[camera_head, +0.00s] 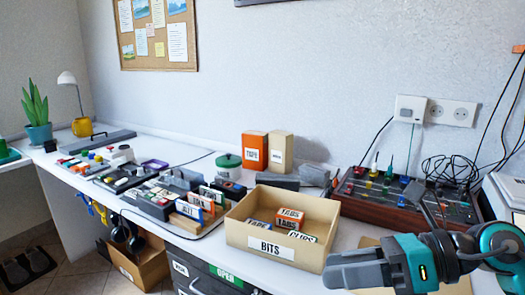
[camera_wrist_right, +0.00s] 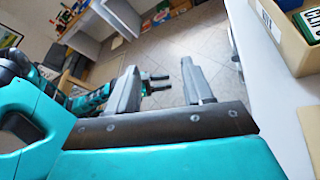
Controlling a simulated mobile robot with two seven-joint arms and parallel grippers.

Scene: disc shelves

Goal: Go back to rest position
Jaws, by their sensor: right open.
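My right gripper (camera_head: 340,269) is at the lower right of the head view, in front of the bench and right of the box labelled BITS. In the right wrist view its two grey fingers (camera_wrist_right: 158,75) stand apart with nothing between them, and the floor shows past them. In that view a teal and dark arm, seemingly my left, shows small behind the fingers; its jaw gap is too small to judge. My left gripper does not show in the head view.
The open BITS box (camera_head: 313,257) holds several small labelled boxes near the bench's front edge. A rack of tools (camera_head: 405,202) stands behind my right gripper. Trays of small parts (camera_head: 140,180) lie to the left. The floor (camera_wrist_right: 205,50) past the fingers looks clear.

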